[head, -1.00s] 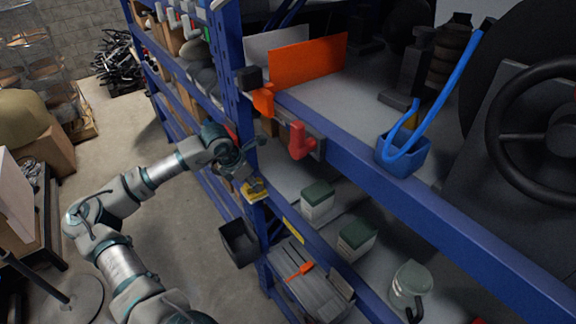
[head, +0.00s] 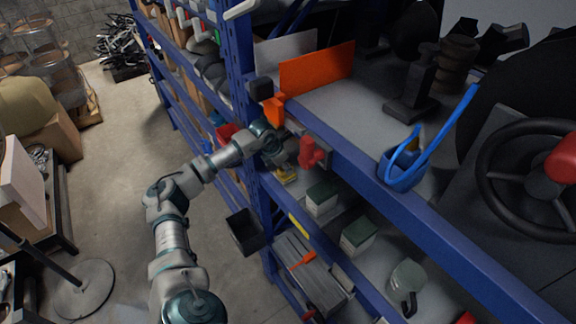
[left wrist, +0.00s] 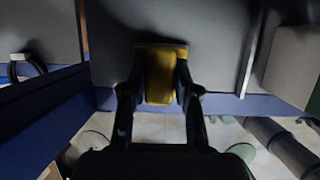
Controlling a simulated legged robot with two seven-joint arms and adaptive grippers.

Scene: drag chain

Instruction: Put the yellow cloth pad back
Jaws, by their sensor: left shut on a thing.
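The yellow cloth pad (left wrist: 160,78) is between the two fingers of my left gripper (left wrist: 160,95) in the left wrist view, and the fingers are shut on it. Behind it in that view is a grey shelf surface. In the head view my left gripper (head: 284,160) is at the blue rack's post, beside the lower shelf. A bit of the yellow pad (head: 287,176) shows just below the gripper, left of a green-lidded box (head: 321,197). Whether the pad touches the shelf is unclear. My right gripper is not in view.
The blue rack's upper beam (head: 430,208) runs above the lower shelf. A red clamp-like part (head: 312,152) hangs close to my left gripper. A second green-lidded box (head: 358,235) stands further right. A black bin (head: 244,231) hangs below.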

